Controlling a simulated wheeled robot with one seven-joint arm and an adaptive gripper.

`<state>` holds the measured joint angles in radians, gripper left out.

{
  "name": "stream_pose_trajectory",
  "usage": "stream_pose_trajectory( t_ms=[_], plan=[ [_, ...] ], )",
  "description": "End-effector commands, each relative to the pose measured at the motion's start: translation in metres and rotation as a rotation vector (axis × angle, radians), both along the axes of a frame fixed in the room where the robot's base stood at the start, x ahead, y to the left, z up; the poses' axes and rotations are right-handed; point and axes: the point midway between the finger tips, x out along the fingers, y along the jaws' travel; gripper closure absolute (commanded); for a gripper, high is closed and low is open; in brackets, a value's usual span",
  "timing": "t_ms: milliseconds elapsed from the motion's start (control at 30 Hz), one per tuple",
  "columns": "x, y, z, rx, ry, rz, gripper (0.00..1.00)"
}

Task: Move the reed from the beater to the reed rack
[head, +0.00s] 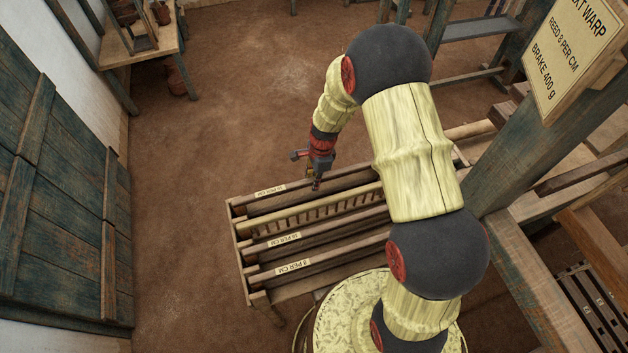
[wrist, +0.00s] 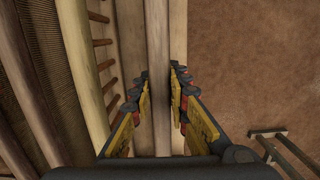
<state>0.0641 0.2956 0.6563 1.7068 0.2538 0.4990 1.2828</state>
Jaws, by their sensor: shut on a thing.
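The reed rack (head: 239,240) is a low slatted wooden frame left of my arm in the head view, with several long slots and pale labels. My gripper (head: 316,187) points down over its back part, near the back label (head: 270,190). In the wrist view my gripper (wrist: 159,78) is shut on a long, narrow wooden bar, apparently the top of the reed (wrist: 158,50). The bar runs lengthwise along the rack. Its lower part is hidden, so I cannot tell whether it is seated. I cannot make out the beater; my arm covers part of that side.
A row of pegs (head: 322,214) runs along the rack beside the slot. A loom post (head: 535,130) with a sign (head: 572,52) reading "REED 8 PER CM" stands at the right. Open earth floor (head: 190,140) lies behind and left of the rack. A small table (head: 140,45) stands farther back.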

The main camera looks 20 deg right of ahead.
Motion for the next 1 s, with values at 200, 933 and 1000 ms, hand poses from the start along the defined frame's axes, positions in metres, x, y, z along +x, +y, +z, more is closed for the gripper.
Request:
stream_pose_trajectory(
  t_ms=[200, 933, 1000],
  plan=[
    [0.0005, 0.0000, 0.0007, 0.000, -0.001, 0.000, 1.00],
    [-0.0008, 0.0000, -0.0004, 0.000, 0.002, 0.000, 0.62],
    [-0.0006, 0.0000, 0.0003, 0.000, 0.001, 0.000, 0.62]
  ],
)
